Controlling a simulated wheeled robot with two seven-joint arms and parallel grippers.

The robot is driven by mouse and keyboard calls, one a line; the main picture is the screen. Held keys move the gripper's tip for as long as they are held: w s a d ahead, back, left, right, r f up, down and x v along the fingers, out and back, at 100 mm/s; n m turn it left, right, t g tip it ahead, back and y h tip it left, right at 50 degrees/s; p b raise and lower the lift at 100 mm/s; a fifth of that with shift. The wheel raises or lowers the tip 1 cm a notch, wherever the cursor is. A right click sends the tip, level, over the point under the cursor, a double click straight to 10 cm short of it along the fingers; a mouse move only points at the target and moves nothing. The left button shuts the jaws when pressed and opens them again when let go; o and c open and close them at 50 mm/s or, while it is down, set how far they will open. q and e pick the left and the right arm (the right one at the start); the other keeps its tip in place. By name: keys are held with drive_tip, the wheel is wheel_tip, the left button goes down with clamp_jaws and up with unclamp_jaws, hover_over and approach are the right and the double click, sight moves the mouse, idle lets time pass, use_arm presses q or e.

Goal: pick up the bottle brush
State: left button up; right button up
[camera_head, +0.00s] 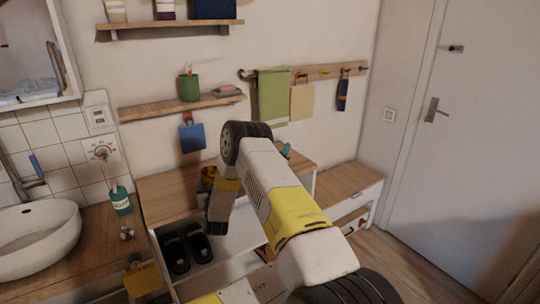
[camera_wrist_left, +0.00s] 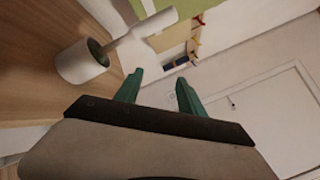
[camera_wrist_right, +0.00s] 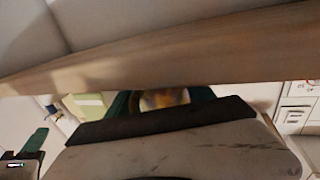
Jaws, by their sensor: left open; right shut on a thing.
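I cannot identify the bottle brush with certainty. In the left wrist view, a grey cup (camera_wrist_left: 82,63) with a thick pale handle-like thing (camera_wrist_left: 143,27) leaning out of it is on or against a wooden surface. My left gripper (camera_wrist_left: 158,92) is open, its teal fingers apart with nothing between them; the cup is beyond it to the left. In the head view my right arm hides part of the wooden top.
A wooden edge (camera_wrist_right: 150,60) lies close above the right gripper in its view. Cloths (camera_head: 273,96) hang on the wall.

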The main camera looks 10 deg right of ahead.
use_arm(q)
drive_tip(key=a+r+m+y, duration=0.2)
drive_tip(key=a+r+m, duration=0.2)
drive_tip(key=a+m, duration=0.4)
drive_tip(key=w+d+m, duration=0.1)
drive_tip(key=w+d, duration=0.5)
drive_tip(key=w, duration=0.5)
drive_tip(key=shift+w+d, duration=0.15)
drive_tip(key=shift+w, duration=0.1)
drive_tip(key=shift+c, duration=0.2)
clamp_jaws()
idle(0.9)
